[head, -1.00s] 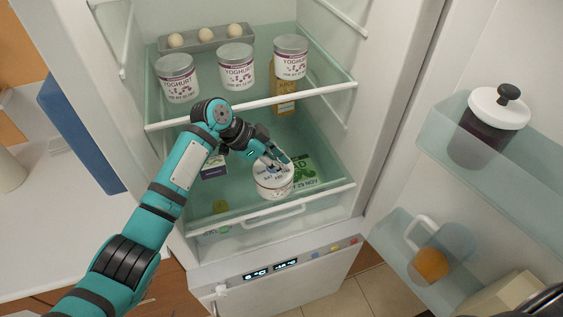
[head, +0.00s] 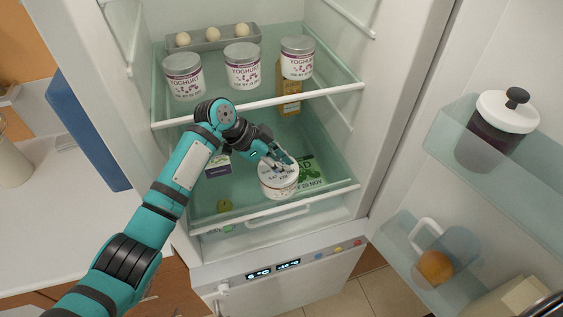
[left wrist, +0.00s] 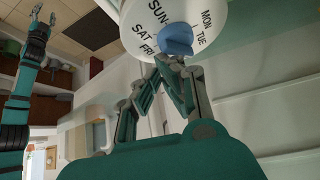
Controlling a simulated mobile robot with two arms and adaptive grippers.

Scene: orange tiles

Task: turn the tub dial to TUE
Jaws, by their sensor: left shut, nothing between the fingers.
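The white tub (head: 277,192) stands on the lower glass shelf, with day names on its lid. In the left wrist view its dial (left wrist: 222,14) shows SUN, MON, TUE, FRI and SAT around a blue knob (left wrist: 176,40). I cannot tell which day the knob points to. My left gripper (head: 287,165) is over the lid. In the left wrist view the fingers (left wrist: 172,62) are shut and empty at the knob's edge; whether they touch it is unclear. My right gripper (left wrist: 44,20) is open, away from the tub, at the left of the wrist view.
A green-lettered packet (head: 311,172) lies right beside the tub, and a purple box (head: 217,166) stands behind left. The upper shelf (head: 330,92) with yoghurt jars (head: 243,66) is above. The open door holds a lidded jar (head: 490,135) and a jug (head: 440,250).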

